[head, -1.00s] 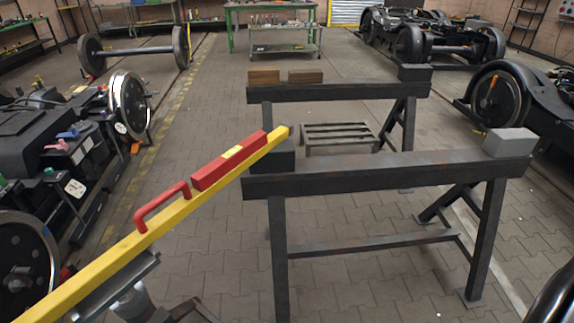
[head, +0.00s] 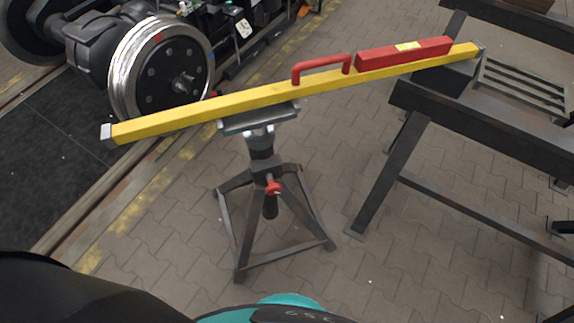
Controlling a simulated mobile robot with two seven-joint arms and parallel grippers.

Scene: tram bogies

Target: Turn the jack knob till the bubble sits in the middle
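A jack stand (head: 262,150) with splayed dark legs stands on the floor in the middle of the head view. Its red jack knob (head: 273,187) sits on the column below the flat top plate. A yellow beam (head: 210,112) lies across that plate, and its right end rests at a dark block on the trestle. In the picture the beam slopes up to the right. A red level (head: 405,53) lies on the beam, with a small yellow-green vial (head: 409,46); the bubble is too small to make out. A red handle (head: 322,66) is beside it. Neither gripper is in view.
A dark steel trestle (head: 480,118) stands on the right, close to the jack stand. A wheelset with a shiny wheel (head: 163,70) is behind the beam at the upper left. Paved floor (head: 400,260) is free in front of the trestle.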

